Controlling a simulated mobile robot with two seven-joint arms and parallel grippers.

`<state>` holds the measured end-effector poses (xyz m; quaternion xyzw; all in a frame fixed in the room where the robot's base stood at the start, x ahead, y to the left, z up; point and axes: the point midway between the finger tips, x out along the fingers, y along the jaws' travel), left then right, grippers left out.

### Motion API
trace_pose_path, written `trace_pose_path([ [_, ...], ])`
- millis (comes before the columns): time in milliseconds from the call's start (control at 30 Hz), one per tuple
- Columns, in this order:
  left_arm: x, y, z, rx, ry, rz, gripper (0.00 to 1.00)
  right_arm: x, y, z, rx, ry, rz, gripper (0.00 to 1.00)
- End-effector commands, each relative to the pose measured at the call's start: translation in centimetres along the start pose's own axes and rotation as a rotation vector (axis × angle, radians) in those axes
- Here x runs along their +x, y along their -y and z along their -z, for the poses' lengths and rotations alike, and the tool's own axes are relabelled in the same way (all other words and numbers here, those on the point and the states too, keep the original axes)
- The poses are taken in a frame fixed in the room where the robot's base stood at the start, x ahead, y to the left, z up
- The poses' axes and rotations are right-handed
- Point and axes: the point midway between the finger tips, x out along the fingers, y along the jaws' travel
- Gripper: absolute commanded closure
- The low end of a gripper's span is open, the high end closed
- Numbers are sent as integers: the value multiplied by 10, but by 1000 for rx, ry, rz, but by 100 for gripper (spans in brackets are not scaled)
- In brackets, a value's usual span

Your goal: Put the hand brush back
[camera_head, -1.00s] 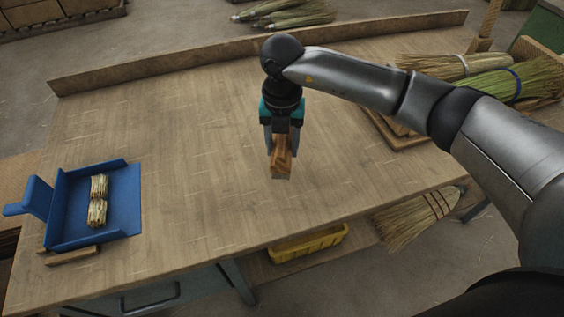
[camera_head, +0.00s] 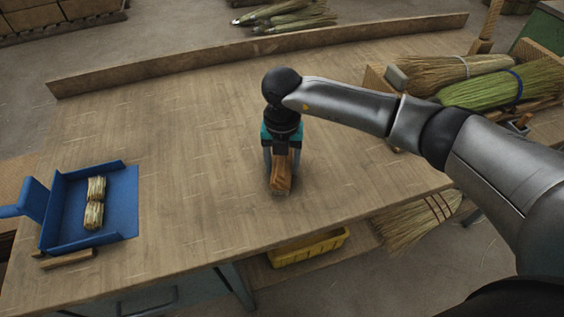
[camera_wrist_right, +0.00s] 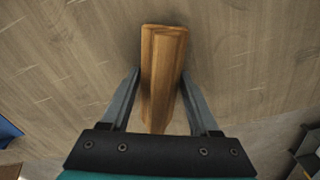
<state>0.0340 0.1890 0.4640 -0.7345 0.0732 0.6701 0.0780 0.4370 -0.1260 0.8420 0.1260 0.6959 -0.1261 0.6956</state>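The hand brush shows as a brown wooden block (camera_head: 281,177), upright below my right gripper (camera_head: 282,160) over the middle of the bench. In the right wrist view the wooden block (camera_wrist_right: 163,75) stands between the two fingers of my right gripper (camera_wrist_right: 160,85), which are shut on it. Its bristles are mostly hidden. Its lower end is at or just above the bench top; I cannot tell whether it touches. My left gripper is not in view.
Brooms (camera_head: 505,85) lie in a wooden box at the right. A yellow bin (camera_head: 310,247) is below. The bench around the brush is clear.

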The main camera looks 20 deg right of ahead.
Motion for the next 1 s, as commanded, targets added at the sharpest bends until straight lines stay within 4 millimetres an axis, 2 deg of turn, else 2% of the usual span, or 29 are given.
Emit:
trace_pose_path([
  [33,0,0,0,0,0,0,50,0,0,0,0,0,0,31],
  [167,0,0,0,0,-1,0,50,0,0,0,0,0,0,18],
  [500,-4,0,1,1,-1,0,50,-6,0,0,0,0,0,18],
  [567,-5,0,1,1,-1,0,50,-15,0,-1,0,1,-1,18],
  [1000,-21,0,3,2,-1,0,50,-104,0,0,-1,2,-1,18],
])
